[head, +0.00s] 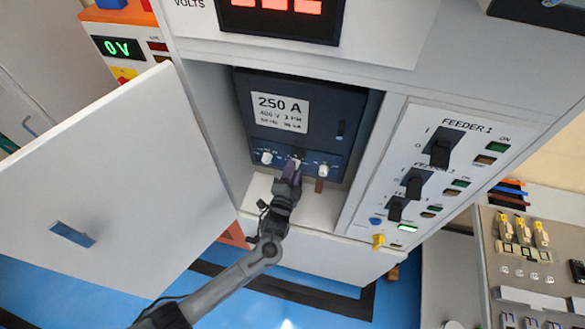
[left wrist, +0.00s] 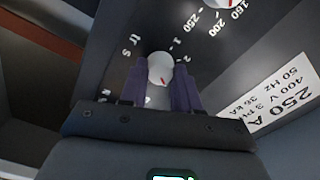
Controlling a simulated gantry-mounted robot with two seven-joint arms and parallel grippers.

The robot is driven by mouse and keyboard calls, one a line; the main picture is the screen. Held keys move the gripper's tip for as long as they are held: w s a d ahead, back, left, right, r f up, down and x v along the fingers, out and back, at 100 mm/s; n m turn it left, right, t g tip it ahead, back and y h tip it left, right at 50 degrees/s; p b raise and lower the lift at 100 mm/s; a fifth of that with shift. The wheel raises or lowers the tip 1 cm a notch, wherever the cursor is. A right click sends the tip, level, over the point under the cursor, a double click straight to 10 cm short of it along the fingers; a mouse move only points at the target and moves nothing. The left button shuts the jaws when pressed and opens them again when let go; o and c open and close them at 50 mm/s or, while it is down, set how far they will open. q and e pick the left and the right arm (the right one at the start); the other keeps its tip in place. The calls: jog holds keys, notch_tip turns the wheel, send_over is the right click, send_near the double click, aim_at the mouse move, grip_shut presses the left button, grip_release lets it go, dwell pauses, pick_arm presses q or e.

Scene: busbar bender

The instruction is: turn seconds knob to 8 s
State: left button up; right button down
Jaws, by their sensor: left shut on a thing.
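The seconds knob (left wrist: 160,67) is a small pale round knob with a red mark near its lower edge in the left wrist view. The lettering "tr s" and small digits sit around it on the dark panel; some digits are hidden by the fingers. In the head view it is the middle of three knobs on the 250 A breaker (head: 262,132), largely covered by my gripper. My left gripper (head: 292,170) has its purple fingers on both sides of the knob, shut on it; it also shows in the left wrist view (left wrist: 160,88). My right gripper is not in view.
Two more pale knobs flank it: a left knob (head: 266,157) and a right knob (head: 323,170). The breaker sits in a recess with the cabinet door (head: 110,180) swung open at left. A feeder switch panel (head: 430,170) stands at right.

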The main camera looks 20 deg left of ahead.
pick_arm(q)
jog(key=shift+m+p, duration=0.45)
jog(key=shift+m, duration=0.65)
jog(key=o, duration=1.1)
jog(key=shift+c, duration=0.2)
jog(key=s+d, duration=0.1)
jog(key=s, duration=0.9)
jog(key=shift+s+b, duration=0.35)
jog(key=shift+s+d, duration=0.1)
